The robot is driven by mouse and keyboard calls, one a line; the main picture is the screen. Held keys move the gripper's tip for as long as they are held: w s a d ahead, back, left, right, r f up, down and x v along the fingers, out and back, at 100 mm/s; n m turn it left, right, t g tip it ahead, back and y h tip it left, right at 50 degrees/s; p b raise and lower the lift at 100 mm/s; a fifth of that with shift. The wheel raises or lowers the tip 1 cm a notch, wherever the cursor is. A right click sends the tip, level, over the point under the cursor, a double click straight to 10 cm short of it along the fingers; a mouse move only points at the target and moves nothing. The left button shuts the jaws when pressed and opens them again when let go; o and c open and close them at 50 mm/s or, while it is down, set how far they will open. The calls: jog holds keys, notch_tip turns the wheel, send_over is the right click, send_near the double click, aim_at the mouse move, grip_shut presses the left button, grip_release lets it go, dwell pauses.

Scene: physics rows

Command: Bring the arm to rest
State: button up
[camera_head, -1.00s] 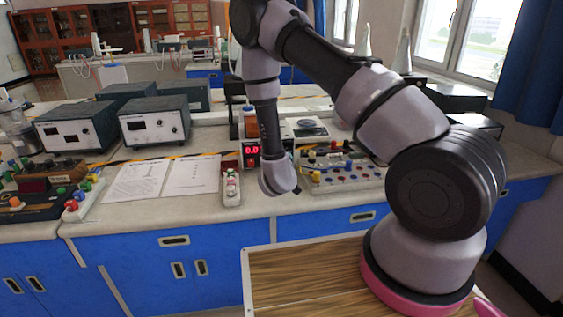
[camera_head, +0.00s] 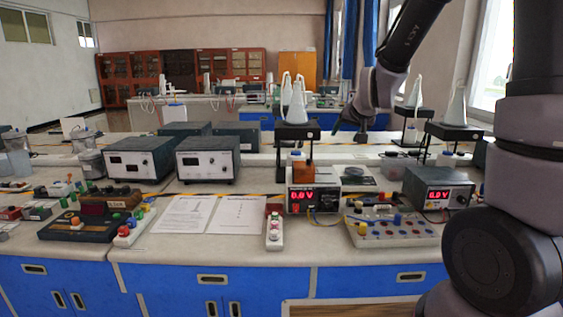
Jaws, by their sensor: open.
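My arm comes in from the right edge of the head view and bends over at the top. My gripper (camera_head: 352,127) hangs at the lower end of the grey wrist, above the back part of the lab bench (camera_head: 340,262). Its dark fingers are small in the picture and look open, with nothing seen between them. It is apart from the things on the bench.
Two metered boxes (camera_head: 140,160) stand left, with printed sheets (camera_head: 212,214) before them. Power supplies with red displays (camera_head: 314,195) and a knobbed board (camera_head: 392,228) stand right. Conical flasks on stands (camera_head: 456,106) rise near my arm.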

jog(key=s+d+r+g, duration=0.1)
jog(key=s+r, duration=0.3)
jog(key=s, duration=0.4)
jog(key=s+d+r+m+g, duration=0.1)
jog(key=s+r, duration=0.3)
jog(key=s, duration=0.5)
jog(key=s+d+r+y, duration=0.1)
jog(key=s+d+r, duration=0.2)
jog(key=s, duration=0.6)
jog(key=shift+s+d+r+m+g, duration=0.15)
jog(key=shift+d+r+m+g, duration=0.2)
jog(key=shift+r, duration=0.35)
jog(key=shift+a, duration=0.1)
